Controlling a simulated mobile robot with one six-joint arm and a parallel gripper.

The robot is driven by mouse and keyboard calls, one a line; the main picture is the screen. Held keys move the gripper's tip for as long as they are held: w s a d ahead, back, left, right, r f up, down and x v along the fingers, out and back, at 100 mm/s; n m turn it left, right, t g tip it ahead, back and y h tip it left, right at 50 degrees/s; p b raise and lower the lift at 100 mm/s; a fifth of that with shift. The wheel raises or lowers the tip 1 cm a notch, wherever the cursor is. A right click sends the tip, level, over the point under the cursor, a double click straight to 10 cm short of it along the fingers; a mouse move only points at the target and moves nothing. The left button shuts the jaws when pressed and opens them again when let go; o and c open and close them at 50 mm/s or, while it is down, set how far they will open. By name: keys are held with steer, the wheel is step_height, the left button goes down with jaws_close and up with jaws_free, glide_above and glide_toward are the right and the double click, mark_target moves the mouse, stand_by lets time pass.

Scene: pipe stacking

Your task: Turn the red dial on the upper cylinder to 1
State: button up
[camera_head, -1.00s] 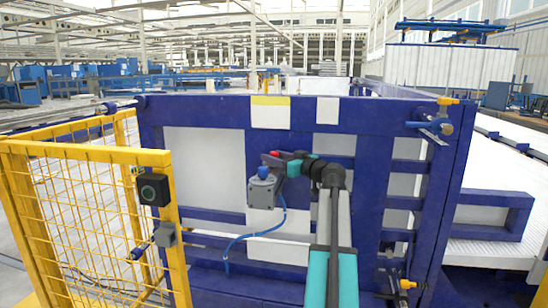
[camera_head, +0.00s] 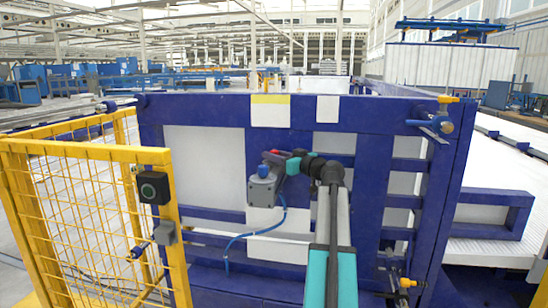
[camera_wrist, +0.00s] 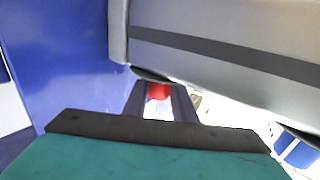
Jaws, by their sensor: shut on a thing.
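A grey unit with a blue cap (camera_head: 262,187) is mounted on the blue frame, left of my arm's end. My gripper (camera_head: 276,157) is just above and behind it, partly hidden by it and by my arm. In the wrist view, my gripper's dark fingers (camera_wrist: 160,100) are closed around a small red part (camera_wrist: 158,91), which appears to be the red dial. A long grey body with a dark stripe (camera_wrist: 225,50) lies close above the fingers and looks like the cylinder. I cannot read the dial's marks or its setting.
A blue hose (camera_head: 258,236) hangs below the grey unit. A yellow mesh fence (camera_head: 85,215) with a black button box (camera_head: 153,188) stands at the left. Fittings with yellow handles sit at the frame's upper right (camera_head: 447,100) and lower right (camera_head: 407,284).

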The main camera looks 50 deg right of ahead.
steer(key=shift+d+f+n+y+b, duration=0.15)
steer(key=shift+n+y+b, duration=0.45)
steer(key=shift+y+b, duration=0.45)
steer(key=shift+w+n+y+b, duration=0.1)
steer(key=shift+n+y+b, duration=0.6)
steer(key=shift+y+b, duration=0.35)
steer(key=shift+n+g+y+b, duration=0.5)
steer(key=shift+n+y+b, duration=0.45)
steer(key=shift+y, duration=0.35)
steer(key=shift+n+g+y+b, duration=0.3)
steer(key=shift+n+y+b, duration=0.05)
steer(key=shift+y, duration=0.25)
steer(key=shift+a, duration=0.2)
steer(key=o, duration=1)
steer(key=shift+o, duration=0.2)
steer(key=v, duration=1.4)
steer(key=shift+d+p, duration=0.2)
steer(key=shift+p, duration=0.1)
